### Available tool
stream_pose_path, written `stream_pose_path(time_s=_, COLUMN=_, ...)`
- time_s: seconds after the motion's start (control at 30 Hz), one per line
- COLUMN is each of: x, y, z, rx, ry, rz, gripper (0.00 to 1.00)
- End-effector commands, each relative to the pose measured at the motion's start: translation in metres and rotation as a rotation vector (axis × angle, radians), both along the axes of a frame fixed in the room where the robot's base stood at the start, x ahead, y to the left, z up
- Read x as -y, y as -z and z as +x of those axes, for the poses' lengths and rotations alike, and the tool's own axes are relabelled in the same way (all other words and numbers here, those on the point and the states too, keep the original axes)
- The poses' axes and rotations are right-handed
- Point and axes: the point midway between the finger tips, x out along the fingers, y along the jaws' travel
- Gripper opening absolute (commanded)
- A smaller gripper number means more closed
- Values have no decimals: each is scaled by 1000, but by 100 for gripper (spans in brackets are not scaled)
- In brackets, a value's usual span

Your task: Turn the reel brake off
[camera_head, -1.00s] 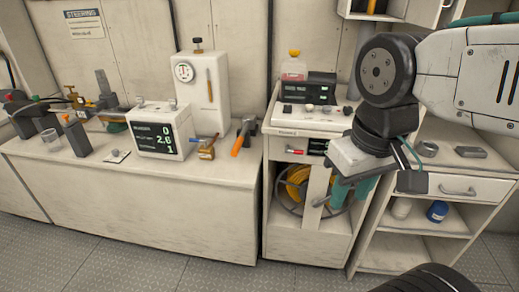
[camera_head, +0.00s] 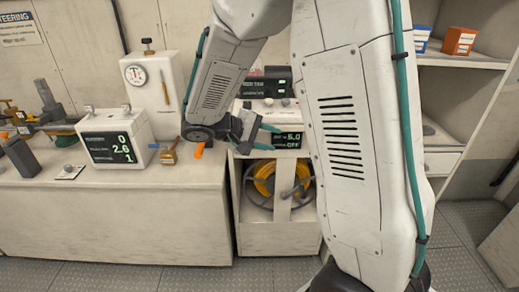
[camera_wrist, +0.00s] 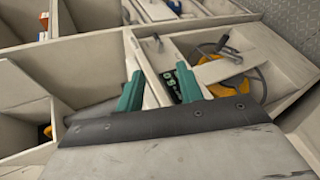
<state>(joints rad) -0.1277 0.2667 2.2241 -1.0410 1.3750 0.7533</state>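The reel cabinet (camera_head: 250,226) holds a yellow hose reel (camera_head: 265,180) with a dark crank handle. Above the reel, a small display (camera_head: 287,140) shows 5.0 and OFF. My gripper (camera_head: 274,138) is in front of the panel beside this display, its two green fingers apart and empty. The gripper and wrist cover the panel's left part, and I cannot make out the brake lever in the head view. In the wrist view my gripper (camera_wrist: 160,84) is open, with the display (camera_wrist: 184,84) near one finger. A small grey handle (camera_wrist: 158,43) shows on the panel; I cannot tell if it is the brake.
A bench on the left carries a white display box (camera_head: 115,137), a gauge unit (camera_head: 155,92) and an orange-handled tool (camera_head: 199,150). My arm hides much of the right side. Shelves (camera_head: 460,68) with small boxes stand at the right. The floor in front is clear.

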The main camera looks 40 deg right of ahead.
Motion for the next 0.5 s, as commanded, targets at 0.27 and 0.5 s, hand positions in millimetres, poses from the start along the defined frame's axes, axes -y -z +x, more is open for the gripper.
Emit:
stream_pose_path(time_s=0.27, x=-6, y=83, z=86, rx=14, ry=-226, rz=-257, gripper=37)
stream_pose_path(time_s=0.5, x=-14, y=123, z=116, rx=43, ry=-340, rz=-330, gripper=37)
